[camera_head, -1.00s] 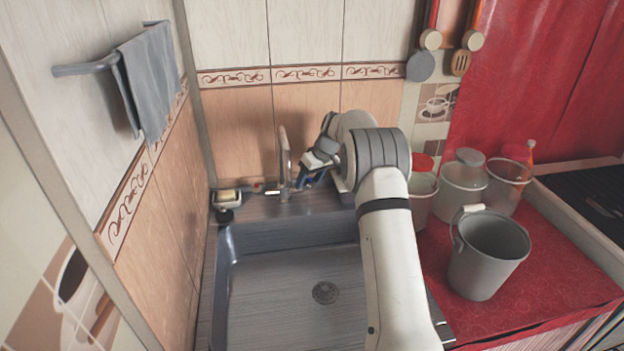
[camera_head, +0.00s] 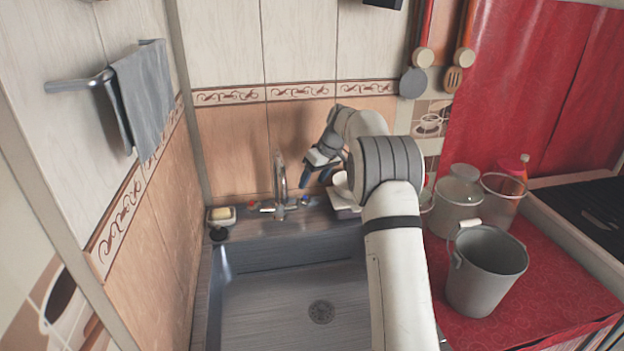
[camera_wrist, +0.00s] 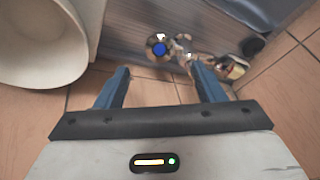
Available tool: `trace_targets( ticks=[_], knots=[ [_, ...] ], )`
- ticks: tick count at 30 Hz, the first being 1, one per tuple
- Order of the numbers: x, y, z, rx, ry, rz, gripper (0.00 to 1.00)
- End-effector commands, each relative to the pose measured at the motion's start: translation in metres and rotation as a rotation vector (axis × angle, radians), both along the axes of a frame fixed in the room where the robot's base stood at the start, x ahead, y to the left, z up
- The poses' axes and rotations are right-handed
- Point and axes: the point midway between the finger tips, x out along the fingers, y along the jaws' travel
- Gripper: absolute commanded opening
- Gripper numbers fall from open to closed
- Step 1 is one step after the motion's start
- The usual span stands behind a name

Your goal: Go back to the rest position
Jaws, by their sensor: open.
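My gripper (camera_head: 315,174) is in the air above the back ledge of the sink, just right of the tap (camera_head: 280,185). In the wrist view its two blue fingers (camera_wrist: 160,85) are spread apart with nothing between them. Beyond the fingers the wrist view shows the tap with a blue-marked knob (camera_wrist: 159,49). My arm reaches forward along the right side of the sink and hides part of the ledge behind it.
The sink basin (camera_head: 290,290) is empty. A white container (camera_wrist: 45,40) stands close beside my gripper. A grey bucket (camera_head: 485,275) and jars (camera_head: 458,198) stand on the red counter at right. A towel (camera_head: 142,95) hangs left.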

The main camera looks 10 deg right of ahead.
Motion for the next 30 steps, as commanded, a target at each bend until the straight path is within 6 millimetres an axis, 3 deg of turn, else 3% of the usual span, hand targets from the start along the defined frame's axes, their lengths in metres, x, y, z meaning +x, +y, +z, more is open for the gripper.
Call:
trace_targets(
  ticks=[4,8,12,19,25,30],
  knots=[
    [-0.006,0.002,0.008,-0.004,0.002,-0.009,0.63],
    [-0.038,0.007,0.032,-0.025,0.016,-0.055,0.63],
    [-0.091,0.014,0.061,-0.054,0.039,-0.130,0.63],
    [-0.191,0.023,0.089,-0.102,0.065,-0.252,0.63],
    [-0.284,0.027,0.092,-0.140,0.074,-0.354,0.63],
    [-0.364,0.026,0.079,-0.168,0.074,-0.437,0.63]
  ],
)
